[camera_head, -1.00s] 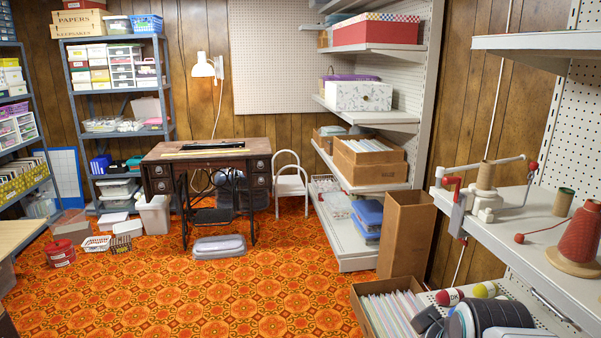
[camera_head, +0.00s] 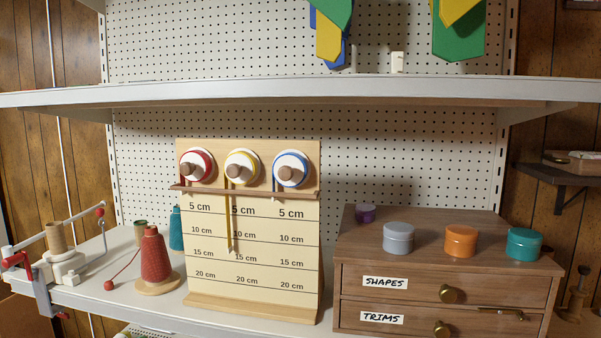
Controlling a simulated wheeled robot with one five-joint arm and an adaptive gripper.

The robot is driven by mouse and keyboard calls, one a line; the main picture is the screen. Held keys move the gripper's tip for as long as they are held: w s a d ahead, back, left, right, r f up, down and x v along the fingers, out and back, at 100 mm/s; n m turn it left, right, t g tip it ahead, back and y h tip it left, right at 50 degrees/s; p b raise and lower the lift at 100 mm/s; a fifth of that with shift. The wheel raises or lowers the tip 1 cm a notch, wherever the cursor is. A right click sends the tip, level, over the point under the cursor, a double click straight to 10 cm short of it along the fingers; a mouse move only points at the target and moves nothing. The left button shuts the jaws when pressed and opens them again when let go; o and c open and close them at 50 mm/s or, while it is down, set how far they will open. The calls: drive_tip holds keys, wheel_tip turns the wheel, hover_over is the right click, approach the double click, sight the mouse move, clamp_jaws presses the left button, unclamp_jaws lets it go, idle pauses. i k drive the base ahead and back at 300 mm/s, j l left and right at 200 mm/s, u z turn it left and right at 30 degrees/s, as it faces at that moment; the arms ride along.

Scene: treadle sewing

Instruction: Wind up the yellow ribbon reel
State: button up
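The yellow ribbon reel (camera_head: 242,167) is the middle one of three reels on an upright wooden board (camera_head: 250,290) on the shelf. It has a white face, a yellow rim and a brown knob. Its yellow ribbon (camera_head: 231,222) hangs past the wooden ledge and ends near the printed "15 cm" label. The red reel (camera_head: 197,166) is on its left and the blue reel (camera_head: 291,169) on its right. Their ribbons reach only about the ledge. My gripper is not in view.
Left of the board stand a red thread cone (camera_head: 154,257), a teal cone (camera_head: 176,230) and a clamped winder (camera_head: 62,262). Right is a wooden drawer cabinet (camera_head: 440,262) with several small tins on top. An upper shelf (camera_head: 300,93) overhangs the board.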

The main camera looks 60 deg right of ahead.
sight(242, 167)
drive_tip(key=z, duration=1.55)
drive_tip(key=u, duration=0.2)
